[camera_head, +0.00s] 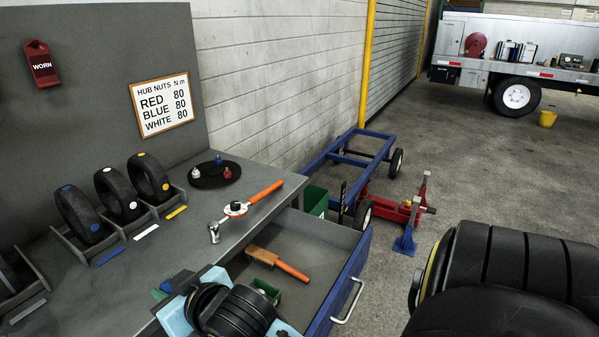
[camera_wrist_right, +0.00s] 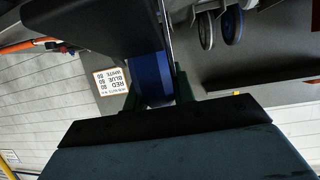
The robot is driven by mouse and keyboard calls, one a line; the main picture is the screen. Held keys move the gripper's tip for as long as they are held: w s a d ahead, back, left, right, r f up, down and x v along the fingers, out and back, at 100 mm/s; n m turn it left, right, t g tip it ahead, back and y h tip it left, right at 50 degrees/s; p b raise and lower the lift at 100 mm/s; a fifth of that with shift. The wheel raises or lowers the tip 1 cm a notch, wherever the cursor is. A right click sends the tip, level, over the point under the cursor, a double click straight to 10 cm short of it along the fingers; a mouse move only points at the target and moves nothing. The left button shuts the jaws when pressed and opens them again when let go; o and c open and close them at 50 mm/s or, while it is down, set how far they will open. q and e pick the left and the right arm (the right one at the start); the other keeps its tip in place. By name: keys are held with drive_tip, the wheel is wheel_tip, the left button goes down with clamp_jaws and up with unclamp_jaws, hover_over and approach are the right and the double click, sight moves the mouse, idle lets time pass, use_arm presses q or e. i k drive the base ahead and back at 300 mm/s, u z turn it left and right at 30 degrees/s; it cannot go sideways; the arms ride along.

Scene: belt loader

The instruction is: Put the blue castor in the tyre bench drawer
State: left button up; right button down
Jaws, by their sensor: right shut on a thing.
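My right gripper (camera_head: 180,287) is at the lower middle of the head view, by the bench edge and the drawer's near left side. In the right wrist view its jaws (camera_wrist_right: 155,90) are shut on a blue piece, which I take to be the blue castor (camera_wrist_right: 150,75). It is mostly hidden by the jaws, and in the head view I cannot make it out clearly. The tyre bench drawer (camera_head: 318,238) stands open, with a blue front and a pale handle (camera_head: 348,302). My left gripper is not in view.
On the bench (camera_head: 185,243) are a ratchet wrench (camera_head: 237,209), a dark round tray (camera_head: 212,174) and several tyres in racks (camera_head: 120,195). A blue cart (camera_head: 345,160) stands beyond.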

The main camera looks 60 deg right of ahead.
sight(305, 260)
drive_tip(key=u, duration=0.15)
drive_tip(key=k, duration=0.3)
drive_tip(key=z, duration=1.25)
drive_tip(key=i, duration=1.25)
drive_tip(key=z, duration=0.1)
